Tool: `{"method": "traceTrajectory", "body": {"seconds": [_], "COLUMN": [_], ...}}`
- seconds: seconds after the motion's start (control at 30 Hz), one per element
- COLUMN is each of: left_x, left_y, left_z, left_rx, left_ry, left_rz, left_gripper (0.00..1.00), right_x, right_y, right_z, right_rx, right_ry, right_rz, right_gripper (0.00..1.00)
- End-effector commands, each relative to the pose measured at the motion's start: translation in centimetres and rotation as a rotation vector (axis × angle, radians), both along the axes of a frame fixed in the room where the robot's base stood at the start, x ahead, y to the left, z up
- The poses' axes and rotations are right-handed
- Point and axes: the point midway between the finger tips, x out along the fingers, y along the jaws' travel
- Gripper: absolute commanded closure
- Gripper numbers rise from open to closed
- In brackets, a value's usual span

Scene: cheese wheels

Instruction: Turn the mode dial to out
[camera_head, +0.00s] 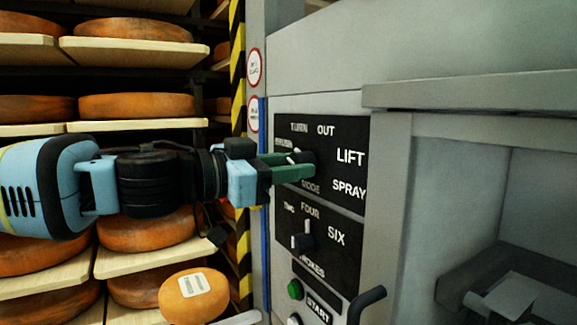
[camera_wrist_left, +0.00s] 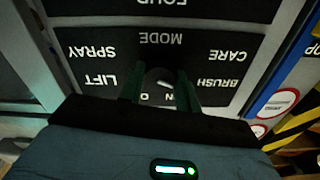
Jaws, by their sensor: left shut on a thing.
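The mode dial (camera_head: 308,157) sits on the upper black panel (camera_head: 350,200) of the grey machine, ringed by labels such as TURN, OUT, LIFT and SPRAY. My left gripper (camera_head: 298,166) reaches in from the left, its green fingers shut on the dial. In the left wrist view, which is upside down to the labels, the dial (camera_wrist_left: 158,76) lies between the two fingers (camera_wrist_left: 160,88). A white mark on it shows, on the brush side; its exact heading is hard to tell. The fingers and palm partly cover the TURN and OUT labels there. My right gripper is not in view.
A second dial (camera_head: 303,240), marked FOUR and SIX, sits below, above a green button (camera_head: 294,290) and a dark handle (camera_head: 367,302). Shelves of orange cheese wheels (camera_head: 137,106) stand at the left. A grey ledge (camera_head: 470,95) juts out at the right.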

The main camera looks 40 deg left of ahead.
Motion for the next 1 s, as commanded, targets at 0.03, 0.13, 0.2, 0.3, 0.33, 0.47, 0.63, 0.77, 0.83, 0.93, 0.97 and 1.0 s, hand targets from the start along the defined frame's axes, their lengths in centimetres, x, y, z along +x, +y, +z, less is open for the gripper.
{"method": "traceTrajectory", "body": {"seconds": [0.03,0.13,0.2,0.3,0.33,0.47,0.63,0.77,0.83,0.93,0.97,1.0], "left_x": [0.0,0.0,0.0,0.0,0.0,0.0,0.0,0.0,0.0,0.0,0.0,0.0], "left_y": [0.0,0.0,0.0,0.0,0.0,0.0,0.1,0.1,0.1,0.1,0.1,0.1], "left_z": [0.0,0.0,0.0,0.0,0.1,0.1,0.1,0.1,0.1,0.1,0.1,0.1], "left_rx": [0.003,0.019,0.038,0.081,0.096,0.183,0.327,0.442,0.504,0.591,0.618,0.653], "left_ry": [-0.001,-0.007,-0.015,-0.033,-0.041,-0.077,-0.135,-0.183,-0.209,-0.245,-0.256,-0.270], "left_rz": [0.000,-0.001,-0.001,-0.001,0.000,0.000,0.000,0.000,0.000,0.000,0.000,0.000], "left_gripper": [0.90,0.90,0.90,0.90,0.90,0.90,0.90,0.90,0.90,0.90,0.90,0.90], "right_x": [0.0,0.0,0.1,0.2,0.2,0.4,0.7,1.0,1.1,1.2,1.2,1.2], "right_y": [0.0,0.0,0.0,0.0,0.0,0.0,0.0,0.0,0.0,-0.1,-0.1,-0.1], "right_z": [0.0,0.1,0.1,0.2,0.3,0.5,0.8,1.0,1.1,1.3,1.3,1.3], "right_rx": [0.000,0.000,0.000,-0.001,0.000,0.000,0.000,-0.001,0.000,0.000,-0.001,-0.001], "right_ry": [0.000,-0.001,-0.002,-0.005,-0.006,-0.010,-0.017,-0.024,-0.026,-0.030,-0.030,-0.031], "right_rz": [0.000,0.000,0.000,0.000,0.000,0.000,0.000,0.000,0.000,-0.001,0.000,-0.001], "right_gripper": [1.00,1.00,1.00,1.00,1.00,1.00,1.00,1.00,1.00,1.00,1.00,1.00]}}
